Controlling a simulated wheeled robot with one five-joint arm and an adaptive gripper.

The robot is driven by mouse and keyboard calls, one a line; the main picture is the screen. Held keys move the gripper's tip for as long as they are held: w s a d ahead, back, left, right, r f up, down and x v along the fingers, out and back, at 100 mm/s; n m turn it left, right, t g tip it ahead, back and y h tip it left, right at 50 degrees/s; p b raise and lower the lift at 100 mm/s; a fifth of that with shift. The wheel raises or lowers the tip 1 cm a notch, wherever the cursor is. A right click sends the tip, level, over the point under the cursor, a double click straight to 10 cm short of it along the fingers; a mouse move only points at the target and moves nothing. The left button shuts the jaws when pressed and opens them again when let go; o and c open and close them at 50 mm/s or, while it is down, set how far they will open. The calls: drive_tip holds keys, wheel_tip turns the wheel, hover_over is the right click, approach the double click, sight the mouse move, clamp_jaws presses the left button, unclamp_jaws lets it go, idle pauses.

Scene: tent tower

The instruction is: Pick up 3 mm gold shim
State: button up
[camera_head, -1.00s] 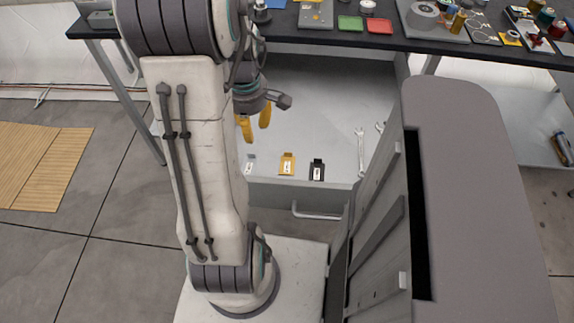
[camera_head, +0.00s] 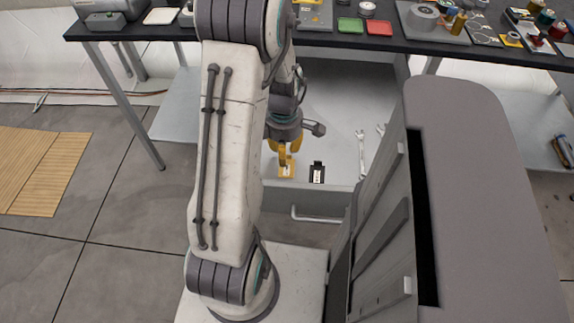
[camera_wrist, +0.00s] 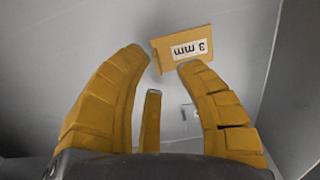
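The 3 mm gold shim (camera_head: 287,173) lies flat in the open drawer (camera_head: 338,140), partly covered by my gripper in the head view. In the wrist view the shim (camera_wrist: 183,47) shows its white "3 mm" label upside down, just beyond the fingertips. My gripper (camera_head: 284,163) has yellow fingers and points down at the shim. In the wrist view my gripper (camera_wrist: 163,61) is open, with nothing between its fingers. The right fingertip overlaps the shim's near edge in the picture; I cannot tell whether it touches.
A black shim (camera_head: 317,172) lies right of the gold one. A wrench (camera_head: 361,150) lies farther right in the drawer. The drawer's front handle (camera_head: 316,216) is near my base. The dark workbench (camera_head: 345,40) above holds a green tray (camera_head: 350,24) and a red tray (camera_head: 379,26).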

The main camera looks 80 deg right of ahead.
drive_tip(key=shift+f, duration=0.85)
drive_tip(key=shift+o, duration=0.2)
clamp_jaws()
